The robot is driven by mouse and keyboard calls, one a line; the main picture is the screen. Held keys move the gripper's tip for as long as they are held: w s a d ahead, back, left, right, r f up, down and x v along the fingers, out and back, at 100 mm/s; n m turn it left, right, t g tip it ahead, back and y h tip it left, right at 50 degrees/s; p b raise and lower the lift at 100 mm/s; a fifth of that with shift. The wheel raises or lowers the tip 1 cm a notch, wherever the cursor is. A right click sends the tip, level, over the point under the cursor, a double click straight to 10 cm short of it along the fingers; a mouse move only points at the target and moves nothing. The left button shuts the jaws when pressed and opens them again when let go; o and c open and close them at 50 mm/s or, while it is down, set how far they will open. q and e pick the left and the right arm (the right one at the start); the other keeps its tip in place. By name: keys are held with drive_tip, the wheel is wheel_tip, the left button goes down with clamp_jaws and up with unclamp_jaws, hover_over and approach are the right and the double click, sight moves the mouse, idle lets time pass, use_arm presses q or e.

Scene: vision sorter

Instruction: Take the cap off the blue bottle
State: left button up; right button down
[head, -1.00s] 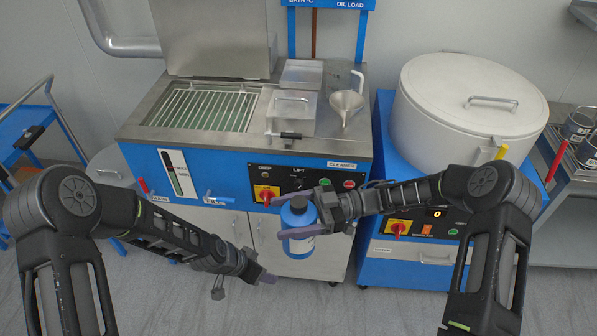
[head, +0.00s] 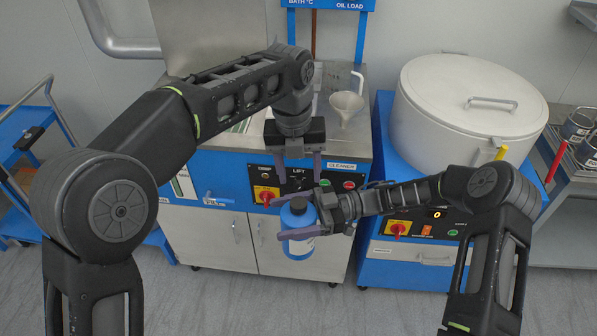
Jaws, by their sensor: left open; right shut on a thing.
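The blue bottle (head: 298,246) is upright in front of the blue-and-steel machine, with a pale label low on its side. Its dark cap (head: 299,204) is on top. My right gripper (head: 288,219) comes from the right and is shut on the bottle's body, holding it up off the floor. My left gripper (head: 297,178) points down just above the cap in the picture, its two purple fingers apart and empty. I cannot tell how far the fingertips are from the cap.
The cleaner machine (head: 238,225) stands behind the bottle, with a red-and-yellow switch (head: 265,195) close by. A funnel (head: 346,106) sits on its top. A large white round vessel (head: 440,115) stands at the right. The floor in front is clear.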

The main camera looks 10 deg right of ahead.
sight(298, 202)
use_arm(q)
drive_tip(key=shift+s+a+r+m+y, duration=0.15)
drive_tip(key=shift+s+r+m+y, duration=0.45)
drive_tip(key=shift+s, duration=0.25)
drive_tip(key=shift+f, duration=4.05)
drive_tip(key=shift+c, duration=0.3)
clamp_jaws()
